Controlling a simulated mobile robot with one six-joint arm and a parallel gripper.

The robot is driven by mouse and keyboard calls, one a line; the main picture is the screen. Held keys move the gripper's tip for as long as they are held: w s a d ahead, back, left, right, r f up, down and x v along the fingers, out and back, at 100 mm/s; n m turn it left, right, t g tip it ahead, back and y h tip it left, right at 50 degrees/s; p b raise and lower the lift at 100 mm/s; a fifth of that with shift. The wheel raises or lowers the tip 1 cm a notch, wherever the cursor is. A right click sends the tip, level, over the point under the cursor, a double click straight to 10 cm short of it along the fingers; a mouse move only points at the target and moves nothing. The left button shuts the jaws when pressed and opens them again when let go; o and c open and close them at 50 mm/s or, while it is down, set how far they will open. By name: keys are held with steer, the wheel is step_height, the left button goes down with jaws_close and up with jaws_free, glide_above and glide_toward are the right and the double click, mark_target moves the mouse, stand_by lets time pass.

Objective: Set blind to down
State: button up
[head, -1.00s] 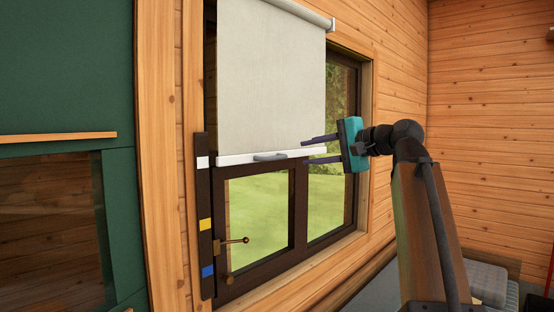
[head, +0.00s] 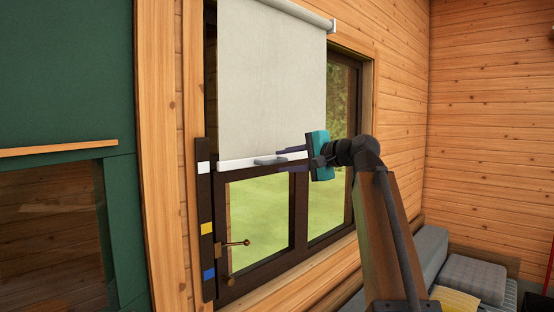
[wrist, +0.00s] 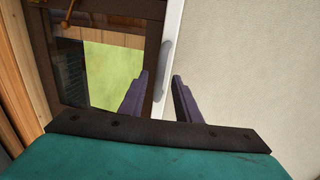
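A cream roller blind (head: 270,80) hangs over the upper part of the window, its white bottom bar (head: 238,163) about level with the white mark on the dark side strip. A grey handle (head: 270,160) sits on the bar; it also shows in the wrist view (wrist: 163,70). My gripper (head: 284,158) is open, its two dark fingers pointing left towards the handle. In the wrist view the fingers (wrist: 158,95) are apart, with the bar and handle lying ahead between their lines. I see no clear contact with the handle.
The dark strip (head: 206,255) left of the window carries white, yellow and blue marks. A brass window latch (head: 236,243) sticks out below the blind. A cushioned bench (head: 470,278) stands at the lower right. A green wall panel (head: 65,75) is at left.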

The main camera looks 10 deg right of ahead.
mark_target(278, 161)
steer(key=shift+p+x, duration=0.5)
steer(key=shift+x, duration=1.6)
jaws_close()
